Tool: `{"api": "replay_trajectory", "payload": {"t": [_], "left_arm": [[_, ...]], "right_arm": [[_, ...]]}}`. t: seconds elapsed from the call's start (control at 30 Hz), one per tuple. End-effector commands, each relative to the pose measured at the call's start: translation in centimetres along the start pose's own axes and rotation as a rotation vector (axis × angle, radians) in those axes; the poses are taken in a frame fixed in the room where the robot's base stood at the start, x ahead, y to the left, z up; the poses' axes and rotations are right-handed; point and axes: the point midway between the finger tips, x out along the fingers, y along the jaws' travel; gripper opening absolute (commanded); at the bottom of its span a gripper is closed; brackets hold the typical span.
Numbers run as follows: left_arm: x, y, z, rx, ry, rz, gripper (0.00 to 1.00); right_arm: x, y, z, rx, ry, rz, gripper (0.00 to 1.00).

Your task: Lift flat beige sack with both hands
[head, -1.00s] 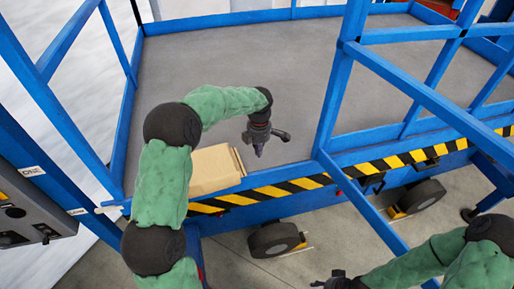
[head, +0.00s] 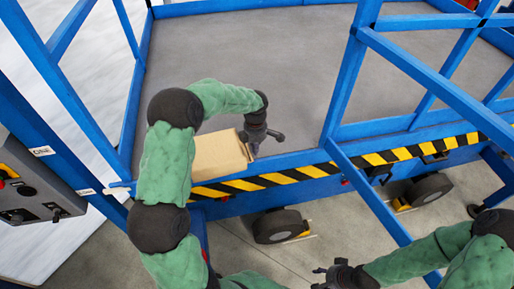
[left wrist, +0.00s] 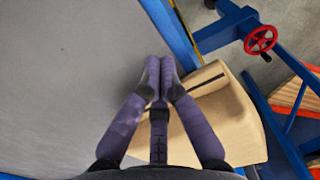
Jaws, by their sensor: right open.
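The flat beige sack (head: 219,157) lies at the near left edge of the grey lift platform, partly hidden behind my left arm. It also shows in the left wrist view (left wrist: 232,120), with a dark strip across it. My left gripper (head: 252,150) is at the sack's right end, pointing down. In the left wrist view its purple fingers (left wrist: 160,66) lie over the sack's edge with their tips close together. Contact and opening are unclear. My right gripper (head: 322,278) is open and empty, low at the bottom of the head view, well away from the sack.
Blue rails (head: 345,85) and a post stand right of the sack. A black-yellow striped edge (head: 275,180) runs along the platform's near side. The grey platform floor (head: 240,60) behind is clear. A control box (head: 30,195) is at the left, and wheels (head: 280,226) are below.

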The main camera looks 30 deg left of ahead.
Motion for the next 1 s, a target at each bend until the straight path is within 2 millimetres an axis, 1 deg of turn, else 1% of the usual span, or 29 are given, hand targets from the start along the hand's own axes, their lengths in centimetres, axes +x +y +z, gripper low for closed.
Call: {"api": "replay_trajectory", "payload": {"t": [0.17, 0.27, 0.4, 0.5, 0.87, 1.0], "left_arm": [[0.0, 0.1, -0.4, -0.002, 0.000, 0.001, 0.00], [0.1, 0.1, -1.6, -0.003, 0.000, 0.001, 0.00], [0.1, 0.1, -3.7, -0.003, 0.001, 0.001, 0.00], [0.1, 0.0, -4.4, -0.002, 0.001, -0.001, 0.00], [-0.2, 0.0, -4.3, 0.000, 0.000, 0.001, 0.00], [-1.4, 0.1, -4.3, -0.001, -0.001, 0.003, 0.00]], "right_arm": [[0.2, 0.1, 0.0, 0.000, 0.000, 0.000, 0.49], [0.6, 0.2, 0.0, 0.000, 0.000, 0.000, 0.49], [1.3, 0.5, -0.1, 0.000, 0.000, 0.000, 0.49], [1.4, 0.5, -0.1, 0.000, 0.000, 0.000, 0.49], [1.3, 0.5, -0.1, 0.000, 0.000, 0.000, 0.49], [1.3, 0.5, -0.1, 0.000, 0.000, 0.000, 0.49]]}}
